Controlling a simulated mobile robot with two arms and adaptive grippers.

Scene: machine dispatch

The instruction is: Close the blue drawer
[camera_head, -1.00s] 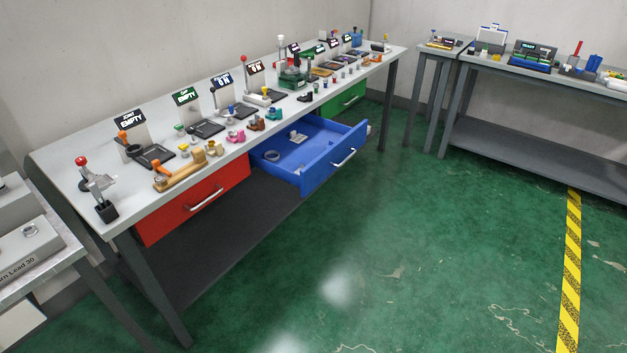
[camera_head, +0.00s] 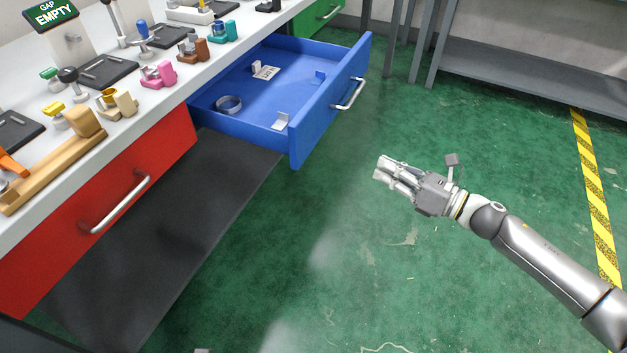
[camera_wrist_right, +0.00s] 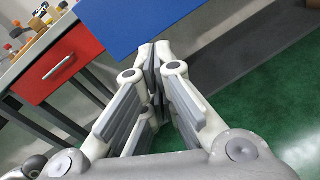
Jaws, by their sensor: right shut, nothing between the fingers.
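The blue drawer (camera_head: 330,105) is pulled out from under the long workbench, with a silver bar handle (camera_head: 349,94) on its front. Inside lie a grey ring (camera_head: 229,104), a small tag (camera_head: 266,72) and a few small pieces. My right gripper (camera_head: 380,169) is shut and empty, in front of the drawer and apart from it, pointing left toward it. In the right wrist view the drawer's blue front (camera_wrist_right: 140,18) shows at the top, beyond the shut fingers. My left gripper is not in view.
A shut red drawer (camera_head: 110,200) is left of the blue one, above a dark lower shelf (camera_head: 170,230). The green floor (camera_head: 400,270) before the drawer is clear. Another bench (camera_head: 520,80) stands at the back right.

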